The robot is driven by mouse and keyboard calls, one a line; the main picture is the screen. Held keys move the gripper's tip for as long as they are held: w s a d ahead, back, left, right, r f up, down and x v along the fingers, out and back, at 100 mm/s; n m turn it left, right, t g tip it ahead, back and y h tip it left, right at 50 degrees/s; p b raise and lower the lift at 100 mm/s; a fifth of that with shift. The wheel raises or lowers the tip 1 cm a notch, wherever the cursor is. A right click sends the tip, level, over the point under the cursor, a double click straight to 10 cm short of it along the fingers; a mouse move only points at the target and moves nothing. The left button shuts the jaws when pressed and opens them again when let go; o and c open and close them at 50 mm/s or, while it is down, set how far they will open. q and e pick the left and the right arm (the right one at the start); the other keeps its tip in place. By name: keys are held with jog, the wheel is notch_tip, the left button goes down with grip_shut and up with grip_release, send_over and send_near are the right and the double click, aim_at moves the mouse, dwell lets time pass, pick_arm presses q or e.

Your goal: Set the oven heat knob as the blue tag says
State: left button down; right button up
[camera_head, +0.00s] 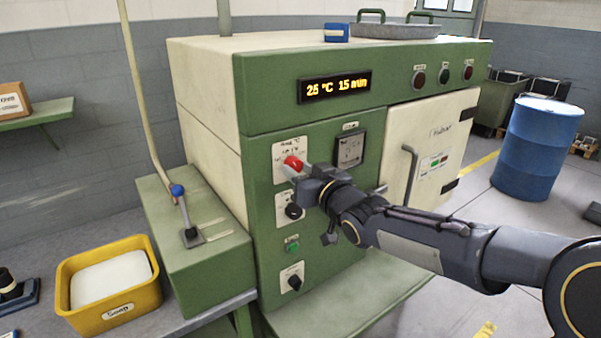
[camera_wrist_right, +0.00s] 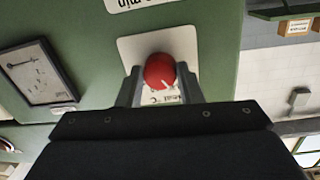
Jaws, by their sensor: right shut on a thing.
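The oven (camera_head: 210,95) is a large green and cream cabinet. Its lit display (camera_head: 335,87) reads 25 °C and 15 min. The red heat knob (camera_head: 293,163) sits on a white plate at the upper left of the front panel. In the right wrist view the red knob (camera_wrist_right: 160,71) shows a white pointer mark, and the label behind it is partly hidden. My right gripper (camera_head: 301,170) is at this knob, its fingers shut on the knob's sides. A blue tag (camera_head: 336,32) stands on top of the oven; its writing is too small to read. My left gripper is out of view.
Black knobs (camera_head: 294,211) sit below on the panel, with a dial gauge (camera_head: 349,149) to the right. The cream door (camera_head: 430,140) has a handle. A blue-topped lever (camera_head: 181,200) and a yellow bin (camera_head: 110,285) are at left. A blue drum (camera_head: 537,148) stands at right.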

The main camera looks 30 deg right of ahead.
jog(key=shift+m, duration=0.6)
jog(key=o, duration=1)
jog(key=s, duration=0.8)
jog(key=shift+d+r, duration=0.15)
jog(key=shift+w, duration=0.1)
